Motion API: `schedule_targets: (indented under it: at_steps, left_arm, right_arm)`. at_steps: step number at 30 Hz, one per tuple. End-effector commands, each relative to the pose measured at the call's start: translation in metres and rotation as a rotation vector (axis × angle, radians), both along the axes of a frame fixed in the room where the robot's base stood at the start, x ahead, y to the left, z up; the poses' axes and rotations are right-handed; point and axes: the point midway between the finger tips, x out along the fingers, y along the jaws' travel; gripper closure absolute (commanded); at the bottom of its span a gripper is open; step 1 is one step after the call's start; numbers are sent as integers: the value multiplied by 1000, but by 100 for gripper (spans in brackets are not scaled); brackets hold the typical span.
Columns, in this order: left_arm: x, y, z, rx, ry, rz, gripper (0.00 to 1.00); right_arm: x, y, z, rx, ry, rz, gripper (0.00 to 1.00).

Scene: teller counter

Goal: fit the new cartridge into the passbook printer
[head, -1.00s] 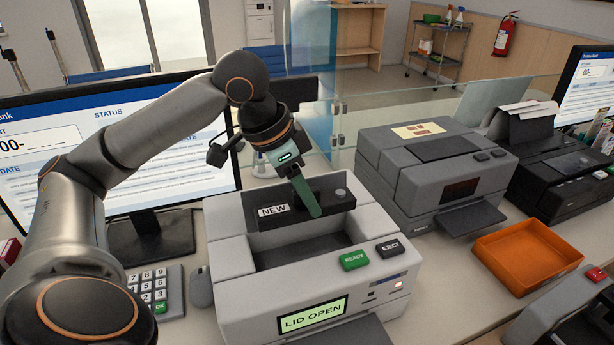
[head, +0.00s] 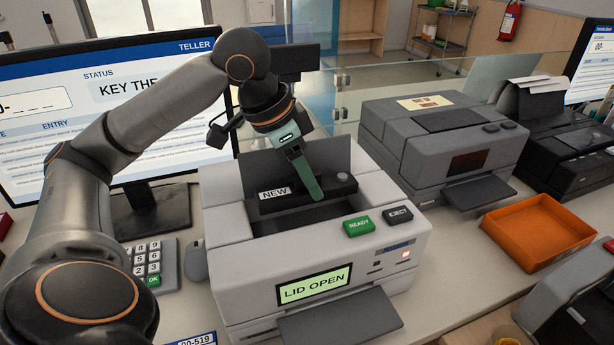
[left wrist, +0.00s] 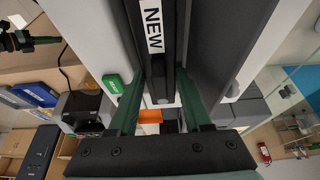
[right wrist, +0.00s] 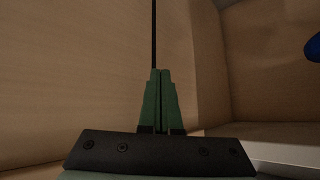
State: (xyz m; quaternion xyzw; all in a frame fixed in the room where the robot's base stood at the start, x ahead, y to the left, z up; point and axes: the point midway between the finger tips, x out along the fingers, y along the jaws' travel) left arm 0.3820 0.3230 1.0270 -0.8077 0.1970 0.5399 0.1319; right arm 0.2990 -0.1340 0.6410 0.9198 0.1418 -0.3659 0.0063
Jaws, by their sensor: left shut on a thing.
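The passbook printer (head: 225,245) stands on the counter with its bay open and a green screen reading LID OPEN (head: 314,285). The black cartridge with the white NEW label (head: 273,193) is at the bay's opening, lengthwise across it; its lower part is hidden by the bay walls. My left gripper (head: 312,192) is shut on the cartridge from above. In the left wrist view the cartridge (left wrist: 157,62) lies between the two green fingers. My right gripper (right wrist: 160,100) shows only in the right wrist view, shut and empty, facing a plain brown panel.
A second grey printer (head: 430,150) stands to the right, with an orange tray (head: 538,232) in front of it. A monitor (head: 110,110), keypad (head: 150,265) and mouse (head: 195,262) are on the left. A glass screen runs behind the printers.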

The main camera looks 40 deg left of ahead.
Motion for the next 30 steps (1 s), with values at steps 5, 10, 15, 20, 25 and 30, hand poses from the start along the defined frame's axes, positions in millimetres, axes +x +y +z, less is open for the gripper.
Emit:
schedule_targets:
  at_steps: [5, 10, 15, 20, 25, 30]
  left_arm:
    - [0, 0, -13, 0, 1, 0, 100]
    - [0, 0, -23, 0, 1, 0, 100]
    - [0, 0, -33, 0, 0, 0, 100]
    - [0, 0, -43, 0, 1, 1, 100]
    - [0, 0, -53, 0, 0, 1, 100]
    - [0, 0, -62, 0, 0, 1, 100]
  right_arm:
    - [7, 3, -3, 2, -13, 9, 100]
    - [8, 2, -7, 0, -17, 8, 100]
    - [7, 0, -12, -2, -18, 6, 100]
    - [3, -1, -17, -2, -14, 4, 100]
    - [0, -2, -24, -6, -7, 3, 100]
    - [1, -4, -28, -8, -10, 3, 100]
